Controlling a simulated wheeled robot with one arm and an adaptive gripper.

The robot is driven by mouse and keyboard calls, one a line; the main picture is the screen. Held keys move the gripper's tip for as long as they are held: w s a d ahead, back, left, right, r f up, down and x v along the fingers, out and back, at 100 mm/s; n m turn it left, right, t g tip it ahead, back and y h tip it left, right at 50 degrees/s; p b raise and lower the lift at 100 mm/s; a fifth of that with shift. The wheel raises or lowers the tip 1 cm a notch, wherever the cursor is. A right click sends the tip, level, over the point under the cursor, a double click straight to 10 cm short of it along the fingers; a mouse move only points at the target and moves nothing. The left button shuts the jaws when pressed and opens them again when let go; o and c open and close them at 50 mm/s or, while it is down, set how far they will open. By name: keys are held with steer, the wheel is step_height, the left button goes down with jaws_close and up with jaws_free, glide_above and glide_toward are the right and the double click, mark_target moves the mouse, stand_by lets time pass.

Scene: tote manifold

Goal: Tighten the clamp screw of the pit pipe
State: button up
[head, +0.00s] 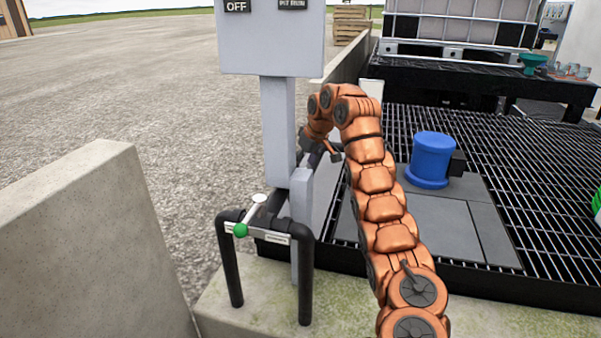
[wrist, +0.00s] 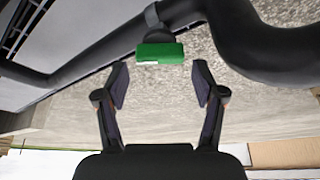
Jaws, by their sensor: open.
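A green block-shaped screw head (wrist: 160,53) shows in the wrist view, below a grey fitting (wrist: 152,14) on a dark pipe (wrist: 105,52). It looks like the clamp screw. My gripper (wrist: 161,80) is open, with one finger to each side of the line to the green head. The head sits just beyond the fingertips, and nothing is between the fingers. In the head view my wrist is by the grey post, and my fingers cannot be made out. A green knob (head: 240,230) shows on the black pipe frame (head: 229,262) there; I cannot tell whether it is the same part.
A curved dark pipe (wrist: 265,52) lies close on the right in the wrist view. In the head view, a grey post (head: 277,130) stands beside my arm. A blue flanged cylinder (head: 432,158) stands right of it by black grating (head: 540,165). A concrete wall (head: 85,240) is at left.

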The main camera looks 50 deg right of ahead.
steer(key=shift+b+x, duration=0.3)
steer(key=shift+x, duration=1.15)
steer(key=shift+c, duration=0.3)
steer(key=c, duration=0.8)
steer(key=shift+f+b, duration=0.1)
steer(key=shift+b, duration=0.35)
